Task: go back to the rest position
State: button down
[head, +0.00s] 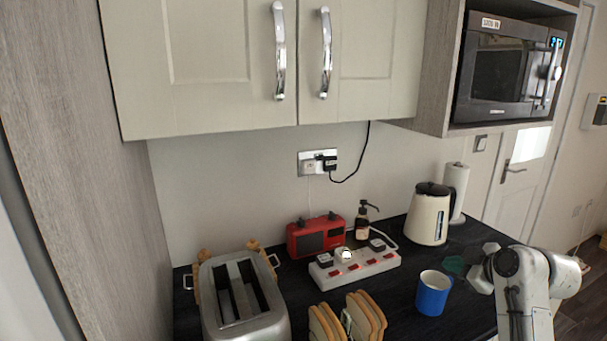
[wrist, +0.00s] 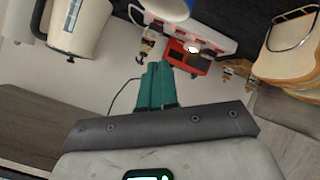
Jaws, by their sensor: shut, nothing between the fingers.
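My gripper (head: 454,265) is at the right end of the counter in the head view, with its teal fingers just beyond the blue mug (head: 432,296) and pointing left. In the wrist view, the teal fingers of my gripper (wrist: 157,70) are together, with nothing between them. My white arm (head: 530,285) comes in from the lower right. The wrist view is turned upside down.
The kettle (head: 428,215) and paper roll (head: 457,190) stand behind my gripper. A power strip (head: 355,265), red radio (head: 315,237), soap bottle (head: 363,222), toaster (head: 240,298) and bread slices (head: 365,315) fill the counter. Cabinets (head: 215,60) and a microwave (head: 505,70) are above.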

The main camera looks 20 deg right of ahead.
jog(key=s+a+f+m+g, duration=0.1)
jog(key=s+a+f, duration=0.1)
jog(key=a+f, duration=0.2)
jog(key=s+a+f+m+g, duration=0.1)
jog(key=s+a+f, duration=0.2)
jog(key=a, duration=0.5)
jog(key=s+a+f+m+g+y, duration=0.1)
jog(key=s+a+f, duration=0.2)
jog(key=a+f, duration=0.3)
jog(key=shift+a, duration=0.25)
jog(key=s+a+f+m+g, duration=0.25)
jog(key=s+a, duration=0.25)
jog(key=s, duration=0.3)
jog(key=s+a+f+m+g, duration=0.1)
jog(key=s+a+f, duration=0.2)
jog(key=s+a, duration=0.3)
jog(key=s+d+f+g+b, duration=0.3)
jog(key=s+f+b, duration=0.7)
jog(key=f, duration=0.5)
jog(key=shift+s+f+g+h, duration=0.3)
jog(key=shift+s+g, duration=0.25)
jog(key=shift+s, duration=0.15)
